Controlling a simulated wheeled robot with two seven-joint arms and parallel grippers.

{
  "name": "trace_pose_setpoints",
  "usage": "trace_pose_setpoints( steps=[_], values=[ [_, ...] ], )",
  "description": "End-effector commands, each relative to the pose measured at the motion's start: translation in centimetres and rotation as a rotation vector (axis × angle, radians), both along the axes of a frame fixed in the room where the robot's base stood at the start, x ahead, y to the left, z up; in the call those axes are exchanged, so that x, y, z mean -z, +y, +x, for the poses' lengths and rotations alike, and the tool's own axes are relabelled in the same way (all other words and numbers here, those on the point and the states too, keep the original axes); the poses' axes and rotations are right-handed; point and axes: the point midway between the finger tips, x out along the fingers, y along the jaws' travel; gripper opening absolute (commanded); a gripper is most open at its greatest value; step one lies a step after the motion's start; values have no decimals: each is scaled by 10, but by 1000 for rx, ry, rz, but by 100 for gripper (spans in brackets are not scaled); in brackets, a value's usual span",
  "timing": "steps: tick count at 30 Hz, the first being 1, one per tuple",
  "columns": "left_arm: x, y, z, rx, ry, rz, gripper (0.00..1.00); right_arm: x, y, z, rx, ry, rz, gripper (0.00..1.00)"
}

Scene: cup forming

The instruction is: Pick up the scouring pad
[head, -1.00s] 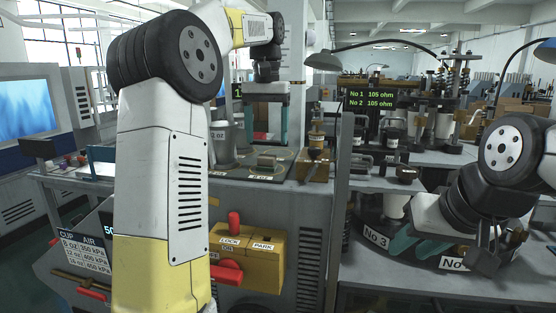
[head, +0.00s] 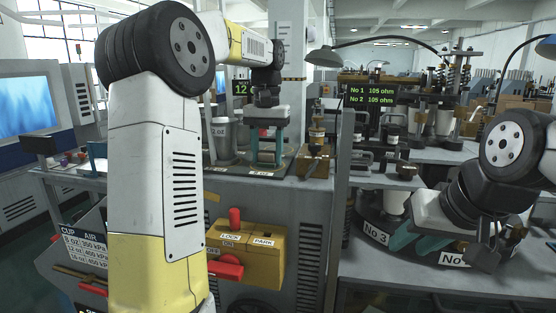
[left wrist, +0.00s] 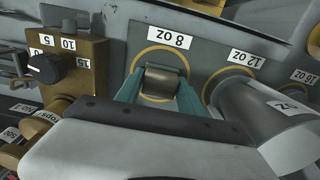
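The scouring pad appears to be the small brownish block (left wrist: 161,83) inside the ring marked 8 OZ in the left wrist view. My left gripper (left wrist: 160,88) reaches down over it, one teal finger on each side. The fingers are apart, and I cannot tell whether they touch the block. In the head view my left gripper (head: 267,158) is low over the plate, and its fingers mostly hide the block. My right gripper (head: 424,238) is at the lower right by the dark round stand, its teal fingers apart with nothing visible between them.
A grey cup marked 12 OZ (head: 221,138) stands close beside my left gripper, left in the head view. A brass block with a black knob (left wrist: 65,68) stands on the other side. The yellow LOCK/PARK box (head: 250,256) with red handles is below.

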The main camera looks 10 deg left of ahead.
Motion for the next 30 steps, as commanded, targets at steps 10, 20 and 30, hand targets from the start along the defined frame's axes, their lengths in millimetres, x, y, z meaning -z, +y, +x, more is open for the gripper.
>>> trace_pose_setpoints(
  steps=[10,20,30],
  values=[
    [0,0,0,0,0,0,5,0,0,0,0,0,0,36],
    [-16,0,0,0,-2,0,5,0,0,0,0,0,0,36],
    [-39,-6,-26,1,-2,1,5,0,0,0,0,0,0,36]
  ],
)
